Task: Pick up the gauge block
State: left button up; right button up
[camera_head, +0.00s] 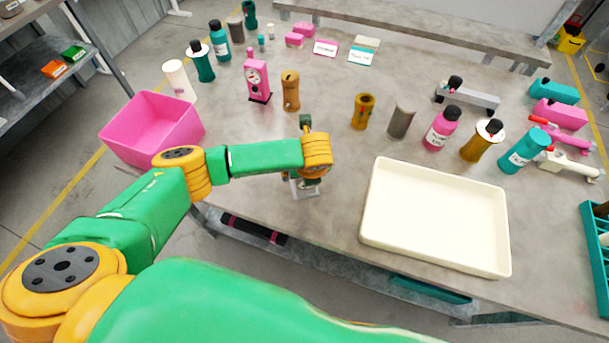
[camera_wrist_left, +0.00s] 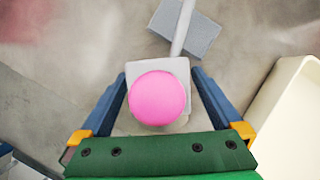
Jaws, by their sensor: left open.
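My left gripper (camera_wrist_left: 159,76) is open and points down at the table, with its blue fingers spread. In the left wrist view a round pink knob (camera_wrist_left: 159,98) sits on a pale grey square piece (camera_wrist_left: 134,73) between the fingers, with gaps at the sides. A pale rod (camera_wrist_left: 182,28) runs from it to a flat grey block (camera_wrist_left: 205,40) beyond the fingertips. I cannot tell which part is the gauge block. In the head view my left wrist (camera_head: 316,150) covers most of this spot, and only a pale grey part (camera_head: 304,190) shows. My right gripper is not in view.
A cream tray (camera_head: 437,215) lies just right of the gripper. A pink bin (camera_head: 150,128) is at the left. Bottles, including a pink one (camera_head: 441,128), a grey cylinder (camera_head: 400,121) and a pink gauge stand (camera_head: 256,77) stand beyond. Bare table lies between.

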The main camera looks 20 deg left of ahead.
pick_arm(q)
grip_shut()
dwell(0.3)
